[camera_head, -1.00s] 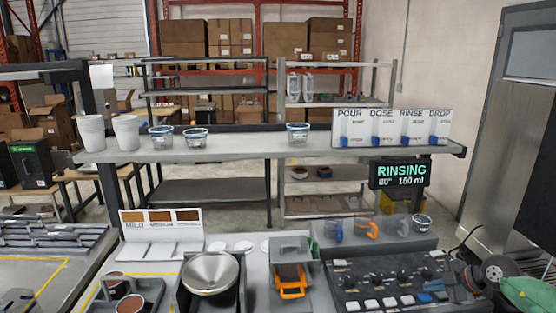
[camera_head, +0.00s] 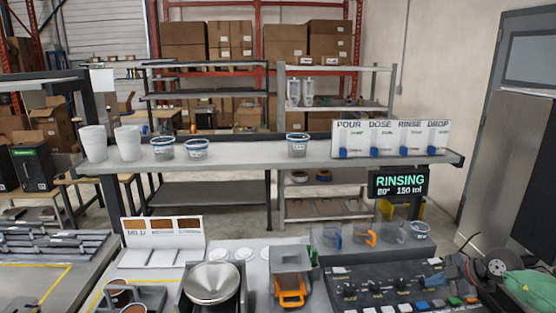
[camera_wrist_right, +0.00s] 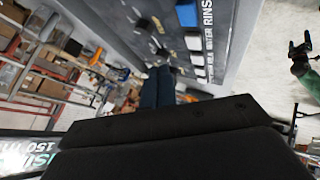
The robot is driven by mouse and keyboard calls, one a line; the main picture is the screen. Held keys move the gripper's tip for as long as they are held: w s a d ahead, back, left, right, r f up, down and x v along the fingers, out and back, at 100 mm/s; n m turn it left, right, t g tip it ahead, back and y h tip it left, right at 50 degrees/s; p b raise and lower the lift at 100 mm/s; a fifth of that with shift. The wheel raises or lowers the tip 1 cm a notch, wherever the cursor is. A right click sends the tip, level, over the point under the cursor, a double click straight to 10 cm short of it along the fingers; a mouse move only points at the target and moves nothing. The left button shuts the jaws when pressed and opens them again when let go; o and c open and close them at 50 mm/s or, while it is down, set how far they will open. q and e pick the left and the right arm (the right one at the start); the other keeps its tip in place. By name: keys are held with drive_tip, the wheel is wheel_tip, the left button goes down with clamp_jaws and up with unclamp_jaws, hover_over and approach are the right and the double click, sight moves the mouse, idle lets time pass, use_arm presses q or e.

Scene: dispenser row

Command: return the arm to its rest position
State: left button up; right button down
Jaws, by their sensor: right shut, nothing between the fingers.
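My right gripper (camera_head: 458,270) shows as a dark shape at the lower right in the head view, by the right end of the button panel (camera_head: 348,306). It is shut and empty. In the right wrist view its dark fingers (camera_wrist_right: 157,88) are together, with the black wrist housing in front of them. The panel's buttons (camera_wrist_right: 186,14) lie beyond the fingers in that view. My left gripper is not in view.
A RINSING display (camera_head: 400,184) hangs under the shelf (camera_head: 245,152). Clear cups (camera_head: 418,231) stand behind the panel.

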drive_tip(key=s+a+r+m+t+y, duration=0.1)
drive_tip(key=s+a+m+t+y, duration=0.1)
drive_tip(key=a+t, duration=0.45)
drive_tip(key=s+a+r+m+t+y, duration=0.2)
drive_tip(key=a+t, duration=0.1)
drive_tip(key=a, duration=0.7)
drive_tip(key=s+d+f+m+g+h, duration=0.2)
drive_tip(key=s+f+m+h, duration=1)
drive_tip(key=f+m+h, duration=0.15)
drive_tip(key=s+a+f+g+y, duration=0.1)
drive_tip(key=s+a+f+g, duration=0.2)
drive_tip(key=s, duration=0.4)
drive_tip(key=s+a+f+n+g+y, duration=0.1)
drive_tip(key=s+a+f+g, duration=0.25)
drive_tip(key=s, duration=0.35)
drive_tip(key=s+a+f+g+y, duration=0.1)
drive_tip(key=s+a+f+g, duration=0.2)
drive_tip(key=s, duration=0.4)
wheel_tip(320, 180, down, 30)
drive_tip(key=w+a+g+b, duration=0.1)
drive_tip(key=w+g+b, duration=0.1)
drive_tip(key=b, duration=0.1)
drive_tip(key=s+f, duration=0.4)
drive_tip(key=f, duration=0.7)
drive_tip(key=s+f+b, duration=0.1)
drive_tip(key=s+f, duration=0.3)
drive_tip(key=f, duration=0.7)
drive_tip(key=shift+s+a+g, duration=0.15)
drive_tip(key=shift+a+g, duration=0.1)
drive_tip(key=shift+g, duration=0.05)
